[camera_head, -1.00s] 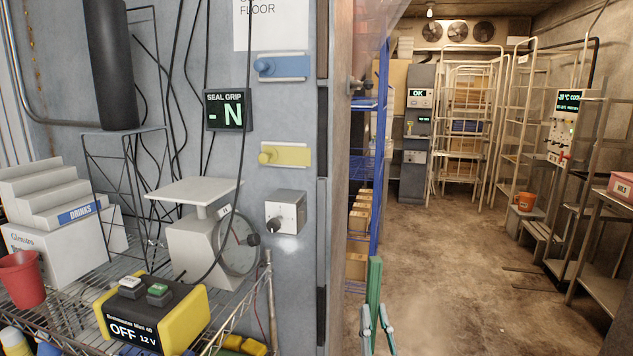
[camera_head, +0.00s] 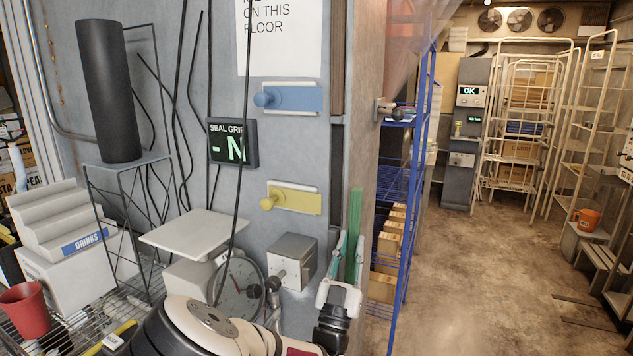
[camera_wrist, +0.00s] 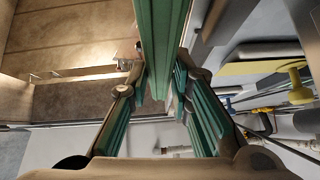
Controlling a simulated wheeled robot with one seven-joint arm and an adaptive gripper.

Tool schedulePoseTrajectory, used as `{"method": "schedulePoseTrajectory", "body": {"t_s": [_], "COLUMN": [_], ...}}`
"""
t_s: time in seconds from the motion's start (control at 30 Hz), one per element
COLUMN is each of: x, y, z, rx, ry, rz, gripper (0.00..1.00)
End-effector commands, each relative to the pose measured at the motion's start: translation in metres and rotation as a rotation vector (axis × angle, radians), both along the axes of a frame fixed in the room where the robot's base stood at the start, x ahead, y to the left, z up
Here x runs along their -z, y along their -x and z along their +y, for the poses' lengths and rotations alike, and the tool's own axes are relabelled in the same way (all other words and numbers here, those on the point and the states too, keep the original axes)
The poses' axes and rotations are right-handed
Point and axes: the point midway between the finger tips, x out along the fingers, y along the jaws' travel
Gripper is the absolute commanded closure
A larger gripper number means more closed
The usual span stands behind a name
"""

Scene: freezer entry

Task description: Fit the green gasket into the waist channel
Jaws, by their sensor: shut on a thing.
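My gripper (camera_head: 350,245) is shut on the green gasket (camera_head: 355,215), a long strip held upright beside the door jamb's edge. In the wrist view the gasket (camera_wrist: 162,40) runs between my two green-padded fingers and out of the top of the picture. A dark vertical channel (camera_head: 335,165) runs along the jamb edge, just left of the gasket's top. A brown strip (camera_head: 338,60) lines the upper part of that edge. I cannot tell whether the gasket touches the jamb. Its lower end is hidden behind my gripper in the head view.
The seal grip display (camera_head: 232,143) shows a dash and N. A blue-handled plate (camera_head: 290,98), a yellow-handled plate (camera_head: 295,198) and a grey box with a knob (camera_head: 291,260) stick out from the wall. A dial scale (camera_head: 195,232) stands left. Freezer floor (camera_head: 470,240) is open at right.

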Motion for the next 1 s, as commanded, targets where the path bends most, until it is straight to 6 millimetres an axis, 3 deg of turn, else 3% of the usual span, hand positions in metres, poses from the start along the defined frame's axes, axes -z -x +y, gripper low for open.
{"method": "schedulePoseTrajectory", "body": {"t_s": [0.03, 0.1, 0.2, 0.33, 0.5, 1.0], "x": [-0.029, -0.055, -0.086, -0.112, -0.123, -0.123], "y": [0.010, 0.015, 0.022, 0.028, 0.030, 0.030], "z": [0.014, 0.030, 0.049, 0.063, 0.069, 0.070], "rx": [0.009, 0.029, 0.049, 0.069, 0.079, 0.079], "ry": [-0.009, -0.004, 0.001, 0.009, 0.017, 0.017], "rz": [-0.001, 0.003, 0.010, 0.014, 0.018, 0.019], "gripper": [1.00, 1.00, 1.00, 1.00, 1.00, 1.00]}}
